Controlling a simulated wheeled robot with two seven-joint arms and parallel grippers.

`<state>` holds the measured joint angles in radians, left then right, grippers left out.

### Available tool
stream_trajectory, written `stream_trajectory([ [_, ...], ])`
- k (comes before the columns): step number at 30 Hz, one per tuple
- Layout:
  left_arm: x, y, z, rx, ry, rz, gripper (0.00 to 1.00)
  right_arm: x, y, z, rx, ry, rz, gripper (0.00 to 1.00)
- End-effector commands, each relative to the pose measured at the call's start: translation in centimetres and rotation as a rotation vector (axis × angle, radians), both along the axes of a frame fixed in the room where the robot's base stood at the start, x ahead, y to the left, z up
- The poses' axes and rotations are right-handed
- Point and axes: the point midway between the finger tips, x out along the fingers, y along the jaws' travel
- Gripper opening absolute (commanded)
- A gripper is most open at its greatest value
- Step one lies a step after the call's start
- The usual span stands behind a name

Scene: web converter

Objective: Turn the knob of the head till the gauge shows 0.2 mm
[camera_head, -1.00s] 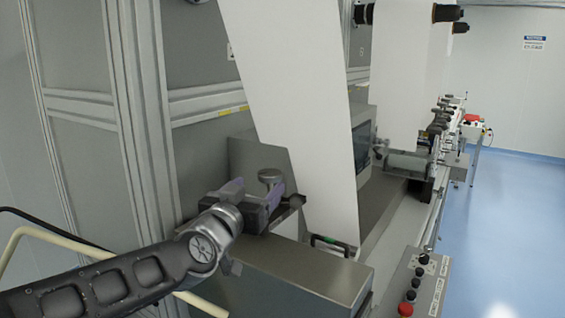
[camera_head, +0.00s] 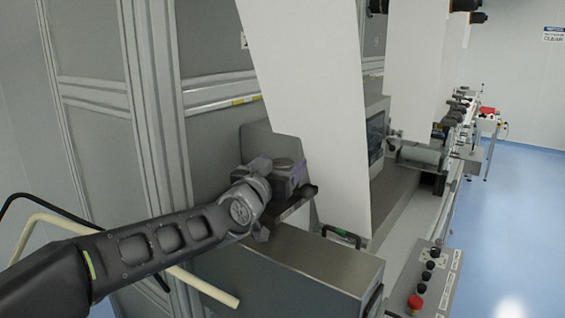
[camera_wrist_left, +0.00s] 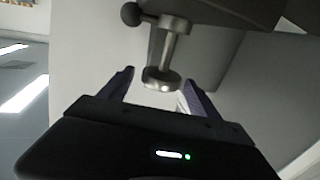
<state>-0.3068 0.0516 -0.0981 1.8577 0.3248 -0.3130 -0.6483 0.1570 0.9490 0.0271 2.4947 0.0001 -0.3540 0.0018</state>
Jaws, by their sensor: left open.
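The knob (camera_head: 288,165) of the head is a round grey metal disc. In the left wrist view the knob (camera_wrist_left: 162,80) shows as a disc on a bright metal stem. My left gripper (camera_head: 279,172) is open, with its purple-grey fingers at the knob in the head view. In the left wrist view its fingertips (camera_wrist_left: 158,80) stand on either side of the knob disc, with a visible gap on the left; whether the right finger touches cannot be told. Part of the head is hidden behind the gripper. I see no readable gauge. My right gripper is not in view.
A dark ball-ended lever (camera_head: 308,191) sticks out beside the head. A white web (camera_head: 315,110) hangs close to its right. A steel box (camera_head: 290,275) lies below. A control panel (camera_head: 425,285) with a red button stands at the lower right; blue floor is clear beyond.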

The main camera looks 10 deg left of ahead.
Motion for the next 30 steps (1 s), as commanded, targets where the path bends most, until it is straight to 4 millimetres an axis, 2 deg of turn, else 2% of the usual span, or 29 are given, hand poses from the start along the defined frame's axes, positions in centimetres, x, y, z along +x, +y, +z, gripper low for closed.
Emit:
stream_trajectory([
  [4, 1.27, -0.12, -0.03, 0.001, 0.001, 0.0, 0.72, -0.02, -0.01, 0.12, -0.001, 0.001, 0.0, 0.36],
  [13, 1.45, -0.14, -0.02, 0.0, 0.0, 0.0, 0.71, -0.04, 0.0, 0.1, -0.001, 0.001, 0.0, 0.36],
  [30, 1.42, -0.15, -0.01, 0.0, 0.0, 0.0, 0.24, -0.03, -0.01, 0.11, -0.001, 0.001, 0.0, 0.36],
])
